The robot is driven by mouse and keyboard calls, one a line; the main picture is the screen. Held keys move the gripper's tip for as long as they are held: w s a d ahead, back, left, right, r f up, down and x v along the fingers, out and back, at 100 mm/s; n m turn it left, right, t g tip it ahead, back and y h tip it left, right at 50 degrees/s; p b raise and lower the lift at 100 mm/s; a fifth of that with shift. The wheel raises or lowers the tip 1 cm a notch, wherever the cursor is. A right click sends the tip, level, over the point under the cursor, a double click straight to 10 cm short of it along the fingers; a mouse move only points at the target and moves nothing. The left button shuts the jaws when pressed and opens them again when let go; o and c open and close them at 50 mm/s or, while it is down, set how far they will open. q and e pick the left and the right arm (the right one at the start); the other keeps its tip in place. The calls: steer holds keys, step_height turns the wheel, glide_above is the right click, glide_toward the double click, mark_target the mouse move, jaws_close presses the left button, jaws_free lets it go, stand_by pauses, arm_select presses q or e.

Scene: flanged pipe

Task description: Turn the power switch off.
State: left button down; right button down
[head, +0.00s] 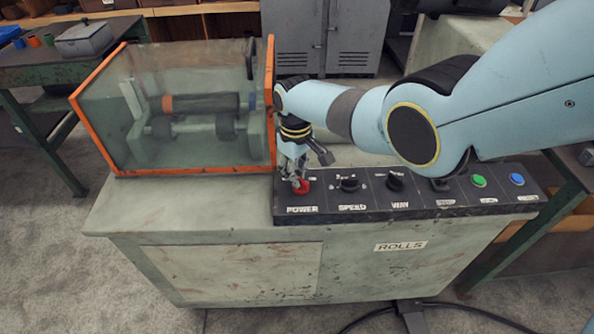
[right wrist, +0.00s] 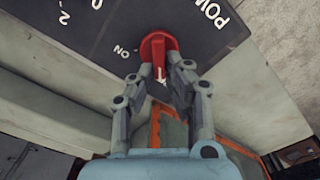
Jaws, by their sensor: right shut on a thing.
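The red power switch (head: 302,187) sits at the left end of the black control panel (head: 330,207), above the word POWER. In the right wrist view the red knob (right wrist: 157,48) shows a white arrow on its grip, with the mark ON beside it on the panel. My right gripper (head: 297,180) reaches down onto the switch, and its fingers (right wrist: 168,78) are shut on the knob's raised grip. The fingers partly hide the knob. My left gripper is in neither view.
Black SPEED (head: 349,184) and WAY (head: 395,181) knobs stand right of the switch, then green (head: 479,181) and blue (head: 517,180) buttons. An orange-framed clear guard (head: 200,80) over rollers stands close on the left. My right arm covers part of the panel's back.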

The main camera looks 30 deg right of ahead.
steer(key=shift+n, duration=0.4)
steer(key=c, duration=1.4)
jaws_free()
steer(key=shift+o, duration=0.2)
step_height(320, 180, up, 12)
